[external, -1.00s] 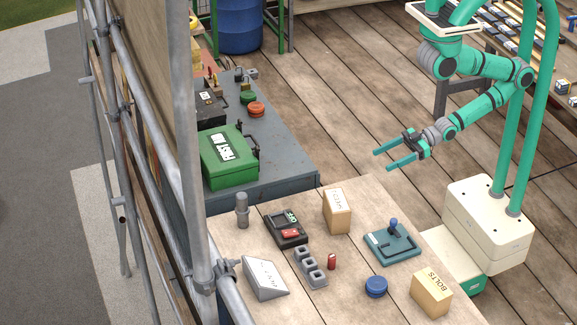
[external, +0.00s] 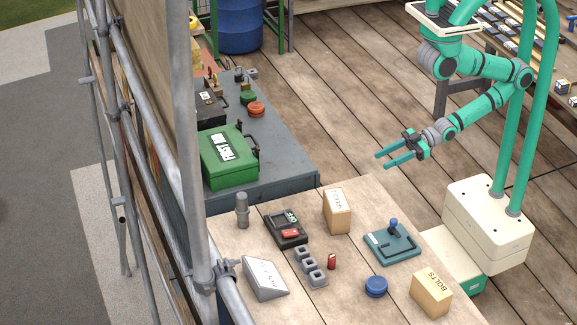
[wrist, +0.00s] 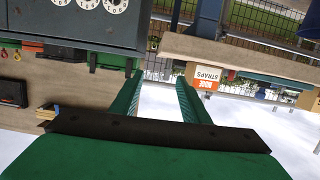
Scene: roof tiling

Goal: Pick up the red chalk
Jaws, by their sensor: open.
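A small red cylinder (external: 331,261), which looks like the red chalk, stands upright on the wooden table (external: 350,285) in the external view. It is just right of a grey holder with several square sockets (external: 311,266). My gripper (external: 383,160) is open and empty, in the air beyond the table's far edge, well above and apart from the red cylinder. In the wrist view my two green fingers (wrist: 160,92) are spread with nothing between them. I cannot make out the red cylinder in the wrist view.
Near the red cylinder are a black box with a red switch (external: 288,229), a teal joystick box (external: 391,243), a blue round lid (external: 376,286), a bolts box (external: 431,293) and an upright tan box (external: 337,211). A scaffold pole (external: 190,130) rises at left.

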